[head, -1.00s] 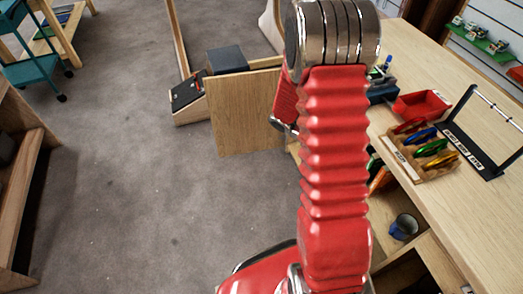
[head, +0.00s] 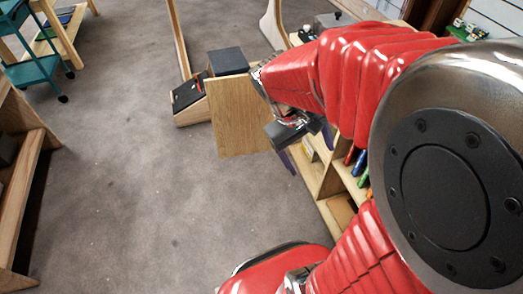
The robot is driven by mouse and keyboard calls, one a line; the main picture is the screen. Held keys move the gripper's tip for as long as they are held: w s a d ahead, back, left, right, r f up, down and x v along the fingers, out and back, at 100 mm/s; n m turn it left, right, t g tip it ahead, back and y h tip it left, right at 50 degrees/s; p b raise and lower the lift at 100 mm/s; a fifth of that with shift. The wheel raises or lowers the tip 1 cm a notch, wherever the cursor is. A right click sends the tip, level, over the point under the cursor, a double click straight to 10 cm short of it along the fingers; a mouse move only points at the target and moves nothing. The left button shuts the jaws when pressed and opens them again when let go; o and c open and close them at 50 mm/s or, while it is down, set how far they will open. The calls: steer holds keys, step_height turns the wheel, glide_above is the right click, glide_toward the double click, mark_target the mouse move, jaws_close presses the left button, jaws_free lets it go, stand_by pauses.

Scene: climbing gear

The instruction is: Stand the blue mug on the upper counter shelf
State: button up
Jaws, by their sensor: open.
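The blue mug is not visible now; my red arm covers the right side of the head view, where the mug stood earlier. My gripper (head: 306,146) points down in front of the open-fronted wooden counter shelving (head: 325,188). Its purple fingers are apart, with nothing seen between them. Only the left part of the shelving shows, with several coloured items in its compartments. I cannot tell which visible board is the upper counter shelf.
A wooden panel (head: 232,115) stands left of the gripper, beside a black block (head: 227,61) and a low ramp-like stand (head: 189,97). A teal cart (head: 38,70) is at the far left. Grey carpet (head: 150,190) is clear in the middle.

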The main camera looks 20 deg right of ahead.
steer(key=s+a+r+t+y, duration=0.1)
steer(key=a+r+t+y, duration=0.1)
steer(key=a+r, duration=0.3)
steer(key=s+a+r+t+y, duration=0.1)
steer(key=a+r+t+y, duration=0.1)
steer(key=a+r+t, duration=0.3)
steer(key=a, duration=0.4)
steer(key=shift+s, duration=0.25)
